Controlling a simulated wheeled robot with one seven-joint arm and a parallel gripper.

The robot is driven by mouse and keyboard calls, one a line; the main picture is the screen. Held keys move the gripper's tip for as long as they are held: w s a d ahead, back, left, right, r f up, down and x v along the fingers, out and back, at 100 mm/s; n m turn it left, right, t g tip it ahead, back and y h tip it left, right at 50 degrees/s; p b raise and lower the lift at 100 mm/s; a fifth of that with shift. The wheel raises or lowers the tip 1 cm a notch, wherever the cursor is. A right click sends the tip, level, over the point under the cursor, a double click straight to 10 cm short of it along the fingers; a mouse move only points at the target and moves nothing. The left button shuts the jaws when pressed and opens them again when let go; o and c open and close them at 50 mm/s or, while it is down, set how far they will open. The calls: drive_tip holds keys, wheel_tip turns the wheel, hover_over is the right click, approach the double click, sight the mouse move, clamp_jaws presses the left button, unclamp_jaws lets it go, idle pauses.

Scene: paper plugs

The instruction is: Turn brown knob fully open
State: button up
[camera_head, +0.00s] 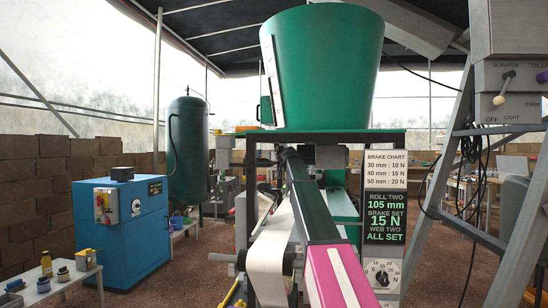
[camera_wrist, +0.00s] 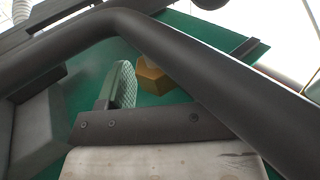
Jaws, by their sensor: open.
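A brown, six-sided knob (camera_wrist: 152,76) shows in the wrist view, on or close to a green surface. Dark tubing crosses in front and hides part of its surroundings. I cannot make out the knob in the head view. My gripper (camera_head: 279,178) seems to be at the far end of the dark arm in the head view, among black parts of the machine. It is open, and nothing shows held in it. Contact with the knob is not visible.
A large green tub (camera_head: 325,70) stands on the machine's frame. A control panel (camera_head: 515,92) with levers is at upper right. A brake chart (camera_head: 386,169) hangs below the tub. A blue cabinet (camera_head: 120,222) stands left. Dark tubing (camera_wrist: 215,85) crowds the wrist view.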

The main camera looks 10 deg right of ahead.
drive_tip(key=shift+w, duration=0.15)
drive_tip(key=c, duration=0.9)
drive_tip(key=shift+c, duration=0.2)
drive_tip(key=shift+n+g+y, duration=0.3)
drive_tip(key=shift+n+y, duration=0.1)
drive_tip(key=shift+y, duration=0.2)
drive_tip(key=n+g+y, duration=0.1)
drive_tip(key=n+y, duration=0.1)
drive_tip(key=shift+w+y, duration=0.1)
drive_tip(key=shift+y, duration=0.3)
drive_tip(key=n+g+y, duration=0.3)
drive_tip(key=g+y, duration=0.1)
drive_tip(key=shift+r+n, duration=0.1)
drive_tip(key=shift+n, duration=0.2)
drive_tip(key=n+g+y, duration=0.2)
drive_tip(key=n+g, duration=0.1)
drive_tip(key=g, duration=0.1)
drive_tip(key=shift+y, duration=0.4)
drive_tip(key=shift+n+g+y, duration=0.6)
drive_tip(key=shift+n+g, duration=0.7)
drive_tip(key=shift+g, duration=0.6)
drive_tip(key=shift+s+a, duration=0.1)
drive_tip(key=shift+s, duration=0.1)
